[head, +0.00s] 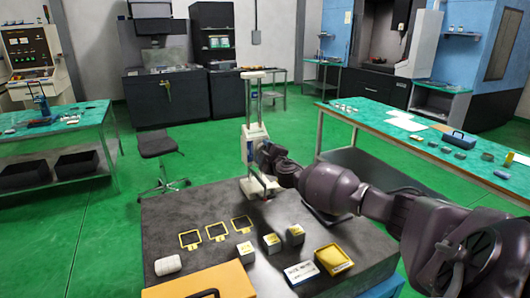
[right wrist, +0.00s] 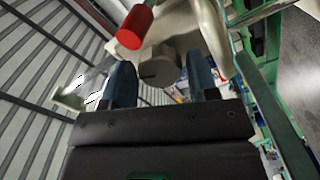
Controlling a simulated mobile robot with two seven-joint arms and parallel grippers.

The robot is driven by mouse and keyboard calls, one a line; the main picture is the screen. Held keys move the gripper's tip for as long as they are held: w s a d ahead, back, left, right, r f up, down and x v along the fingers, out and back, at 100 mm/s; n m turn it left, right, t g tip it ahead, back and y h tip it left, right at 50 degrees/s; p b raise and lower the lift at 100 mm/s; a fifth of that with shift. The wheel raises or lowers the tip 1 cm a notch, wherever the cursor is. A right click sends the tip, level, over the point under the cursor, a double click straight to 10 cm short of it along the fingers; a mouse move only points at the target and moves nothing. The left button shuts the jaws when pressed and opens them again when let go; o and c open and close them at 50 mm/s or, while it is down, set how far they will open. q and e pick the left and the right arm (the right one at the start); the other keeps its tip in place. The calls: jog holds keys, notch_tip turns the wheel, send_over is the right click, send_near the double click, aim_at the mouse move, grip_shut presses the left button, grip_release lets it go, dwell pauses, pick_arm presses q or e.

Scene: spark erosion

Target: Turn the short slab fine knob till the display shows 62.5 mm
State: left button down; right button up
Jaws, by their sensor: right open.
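A white height gauge (head: 256,142) with a tall column stands upright at the back edge of the dark slab (head: 212,214). My right arm reaches across to it, with the right gripper (head: 268,158) close beside its slider. In the right wrist view, my right gripper (right wrist: 160,82) is open. A grey rounded knob-like part (right wrist: 160,66) shows between and just beyond the blue fingertips; I cannot tell whether they touch it or whether it is the fine knob. A red cylinder (right wrist: 134,27) sits up and left of it. No display reading is legible. My left gripper is out of view.
On the slab are several yellow frames (head: 216,231), small grey blocks (head: 271,243), a yellow tray (head: 333,259), a white-labelled box (head: 301,273), a white roll (head: 167,265) and an orange case (head: 205,283). A stool (head: 158,145) stands behind. Green-topped benches flank the slab.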

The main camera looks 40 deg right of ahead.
jog(key=shift+c, duration=0.3)
jog(key=c, duration=0.6)
jog(key=shift+m+b, duration=0.35)
jog(key=shift+m, duration=0.45)
jog(key=o, duration=0.7)
jog(key=shift+c, duration=0.2)
jog(key=v, duration=1)
jog(key=shift+s+a, duration=0.15)
jog(key=shift+s, duration=0.25)
